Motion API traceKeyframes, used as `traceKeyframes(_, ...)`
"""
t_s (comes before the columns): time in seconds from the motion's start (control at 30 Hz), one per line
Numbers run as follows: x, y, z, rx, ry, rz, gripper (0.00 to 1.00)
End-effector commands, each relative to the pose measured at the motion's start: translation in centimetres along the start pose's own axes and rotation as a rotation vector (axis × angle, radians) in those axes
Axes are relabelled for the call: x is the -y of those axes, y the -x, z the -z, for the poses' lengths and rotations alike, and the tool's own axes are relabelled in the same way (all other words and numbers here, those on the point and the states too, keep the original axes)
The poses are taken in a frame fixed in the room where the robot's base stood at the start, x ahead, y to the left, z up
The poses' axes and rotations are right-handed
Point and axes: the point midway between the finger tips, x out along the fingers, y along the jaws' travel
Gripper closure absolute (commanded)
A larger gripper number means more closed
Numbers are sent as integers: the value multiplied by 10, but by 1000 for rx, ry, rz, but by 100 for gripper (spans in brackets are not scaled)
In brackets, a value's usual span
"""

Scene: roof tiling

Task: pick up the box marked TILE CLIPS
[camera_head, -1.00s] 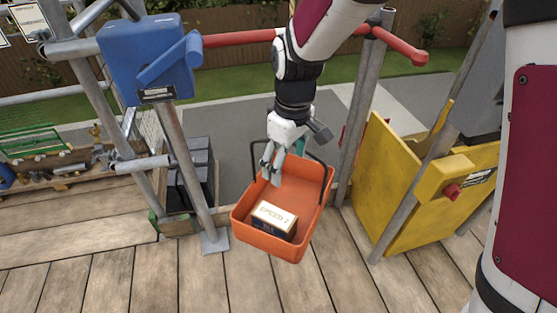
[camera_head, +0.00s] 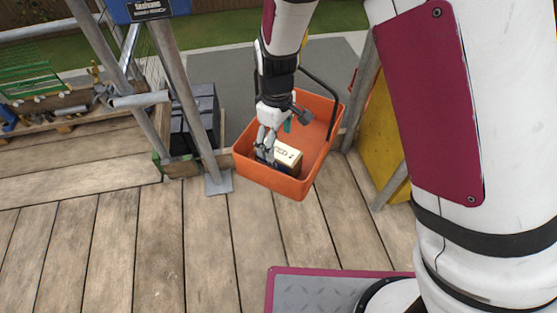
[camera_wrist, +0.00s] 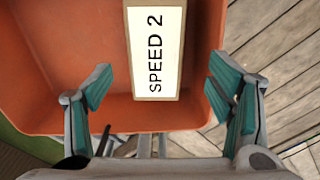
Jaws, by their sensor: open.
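A box with a pale top lies in an orange tub (camera_head: 268,178). In the wrist view this box (camera_wrist: 157,50) reads "SPEED 2"; it also shows in the head view (camera_head: 289,156). I see no box marked TILE CLIPS. My gripper (camera_head: 265,150) is down in the tub, close beside the box and partly covering it. In the wrist view my gripper (camera_wrist: 160,90) is open, with teal-padded fingers apart to the left and right of the box's near end. Nothing is held. I cannot tell whether a finger touches the box.
The tub has a dark handle (camera_head: 325,90). Metal scaffold poles (camera_head: 185,90) stand to its left, with dark crates (camera_head: 195,120) behind. A yellow panel (camera_head: 385,140) stands to the right. The wooden deck (camera_head: 130,240) in front is largely clear.

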Motion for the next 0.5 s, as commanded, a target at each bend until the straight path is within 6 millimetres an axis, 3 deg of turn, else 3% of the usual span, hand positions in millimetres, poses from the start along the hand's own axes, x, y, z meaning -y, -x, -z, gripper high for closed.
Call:
traceKeyframes(0.27, -2, -17, -1, 2, 0, 0, 25)
traceKeyframes(0.5, -5, -52, -2, 2, 0, 1, 25)
